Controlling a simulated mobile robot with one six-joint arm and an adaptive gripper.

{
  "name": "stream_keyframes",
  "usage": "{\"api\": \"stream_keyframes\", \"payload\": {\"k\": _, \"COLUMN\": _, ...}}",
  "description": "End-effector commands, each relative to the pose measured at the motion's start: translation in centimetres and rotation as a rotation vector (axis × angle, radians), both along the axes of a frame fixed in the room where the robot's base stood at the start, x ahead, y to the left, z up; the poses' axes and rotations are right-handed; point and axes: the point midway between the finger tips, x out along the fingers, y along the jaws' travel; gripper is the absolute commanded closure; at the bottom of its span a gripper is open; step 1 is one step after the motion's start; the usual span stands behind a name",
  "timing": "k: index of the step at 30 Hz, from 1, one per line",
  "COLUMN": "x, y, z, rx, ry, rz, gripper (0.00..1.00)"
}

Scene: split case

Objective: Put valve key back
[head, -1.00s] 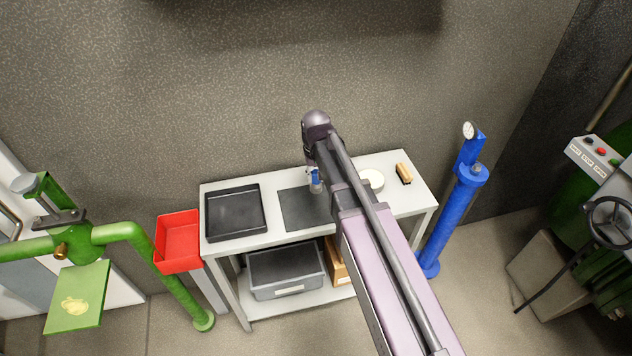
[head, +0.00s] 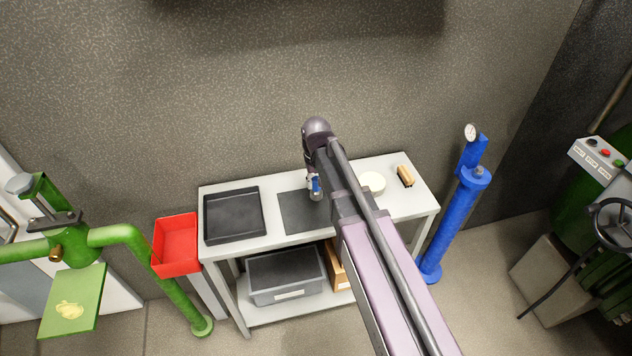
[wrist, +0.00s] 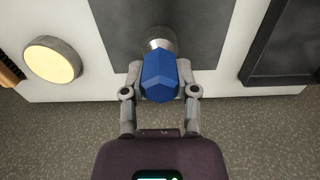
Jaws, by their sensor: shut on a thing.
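The valve key, as I take it, is a blue faceted piece with a silver round end (head: 315,186). In the wrist view the blue part (wrist: 158,76) sits between the fingers, with the silver end beyond it, over the dark mat (wrist: 205,25). My gripper (wrist: 160,70) is shut on the blue part, one finger on each side. In the head view my gripper (head: 313,176) is at the dark mat (head: 297,212) on the white table. My arm hides the mat's right part. I cannot tell whether the silver end touches the mat.
A black tray (head: 234,238) lies left on the table (head: 270,243). A round cream-topped thing (head: 372,183) and a brush (head: 405,175) are at the right. A red bin (head: 176,268), green pipework (head: 120,236) and a blue column (head: 452,220) flank the table. A grey crate (head: 287,297) stands below.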

Motion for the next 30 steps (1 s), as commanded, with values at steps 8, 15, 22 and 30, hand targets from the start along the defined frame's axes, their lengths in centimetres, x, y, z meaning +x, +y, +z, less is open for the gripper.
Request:
{"api": "stream_keyframes", "payload": {"k": 8, "x": 0.01, "y": -0.03, "z": -0.31, "rx": 0.0, "ry": 0.0, "rz": 0.0, "gripper": 1.0}}
{"api": "stream_keyframes", "payload": {"k": 15, "x": 0.01, "y": -0.03, "z": -0.31, "rx": 0.001, "ry": 0.0, "rz": -0.001, "gripper": 0.27}}
{"api": "stream_keyframes", "payload": {"k": 22, "x": 0.01, "y": -0.04, "z": -0.3, "rx": 0.0, "ry": 0.0, "rz": -0.001, "gripper": 0.27}}
{"api": "stream_keyframes", "payload": {"k": 30, "x": 0.01, "y": -0.05, "z": 0.25, "rx": 0.0, "ry": 0.0, "rz": -0.001, "gripper": 0.27}}
